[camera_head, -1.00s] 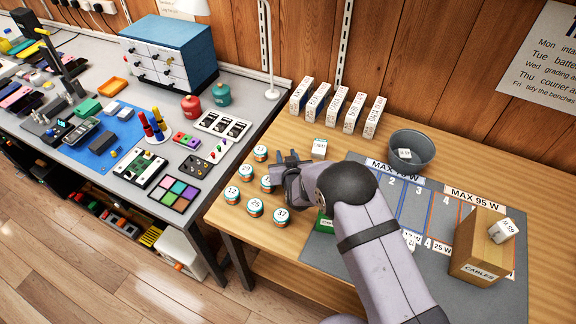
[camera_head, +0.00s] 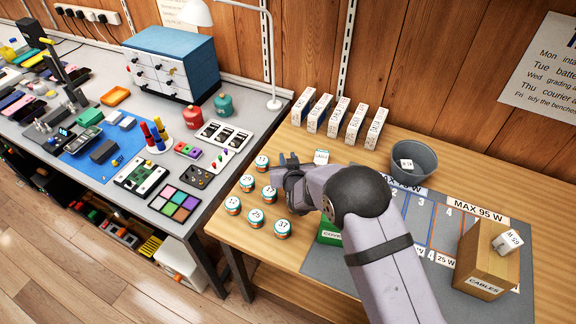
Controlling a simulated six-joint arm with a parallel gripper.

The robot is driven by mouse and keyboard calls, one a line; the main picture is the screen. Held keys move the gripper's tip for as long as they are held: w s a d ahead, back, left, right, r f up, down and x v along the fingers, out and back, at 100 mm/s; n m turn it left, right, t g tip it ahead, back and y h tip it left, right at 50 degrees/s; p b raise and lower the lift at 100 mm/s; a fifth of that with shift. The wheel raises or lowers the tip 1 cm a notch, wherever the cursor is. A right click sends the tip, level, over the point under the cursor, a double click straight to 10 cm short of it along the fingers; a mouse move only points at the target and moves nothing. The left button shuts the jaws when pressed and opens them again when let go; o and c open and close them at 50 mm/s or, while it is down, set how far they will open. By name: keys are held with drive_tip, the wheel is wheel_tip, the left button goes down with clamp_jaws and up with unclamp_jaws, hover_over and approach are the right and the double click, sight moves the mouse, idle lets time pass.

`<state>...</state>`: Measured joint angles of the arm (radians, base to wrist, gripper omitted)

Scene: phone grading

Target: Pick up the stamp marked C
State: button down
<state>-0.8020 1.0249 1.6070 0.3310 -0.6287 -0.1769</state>
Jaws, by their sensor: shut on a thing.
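My gripper (camera_head: 283,170) is over the wooden table, just right of the numbered round tins (camera_head: 256,217), seen from behind and above. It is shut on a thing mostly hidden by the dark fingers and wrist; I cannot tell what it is. I cannot read a letter C anywhere. I cannot tell whether these are stamps.
Several white boxes (camera_head: 340,118) stand at the table's back. A grey bucket (camera_head: 416,172) and a cardboard CABLES box (camera_head: 484,262) are to the right. A green box (camera_head: 329,232) is partly hidden below my arm.

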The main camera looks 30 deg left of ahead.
wheel_tip(320, 180, up, 6)
drive_tip(key=b, duration=0.1)
drive_tip(key=shift+r, duration=0.25)
